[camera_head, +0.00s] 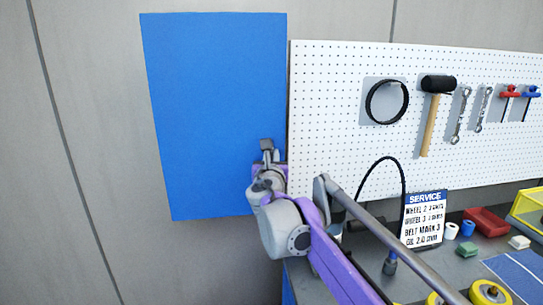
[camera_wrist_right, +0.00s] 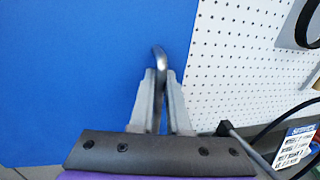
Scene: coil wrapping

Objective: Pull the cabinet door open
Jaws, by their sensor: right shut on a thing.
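The blue cabinet door (camera_head: 215,105) is a flat panel on the wall, left of the pegboard. It fills the left of the right wrist view (camera_wrist_right: 70,70). Its metal handle (camera_wrist_right: 159,62) is a bent bar near the door's right edge. My right gripper (camera_head: 270,152) is at the lower right of the door. In the right wrist view my right gripper (camera_wrist_right: 161,95) has its two fingers closed around the handle. Whether the door stands ajar is hard to tell. My left gripper is not in view.
A white pegboard (camera_head: 330,110) with a mallet (camera_head: 437,84), wrenches and a black ring stands right of the door. Below it a dark workbench (camera_head: 450,272) carries a service sign (camera_head: 424,219), a red bin (camera_head: 486,222) and small parts. Grey wall left of the door is clear.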

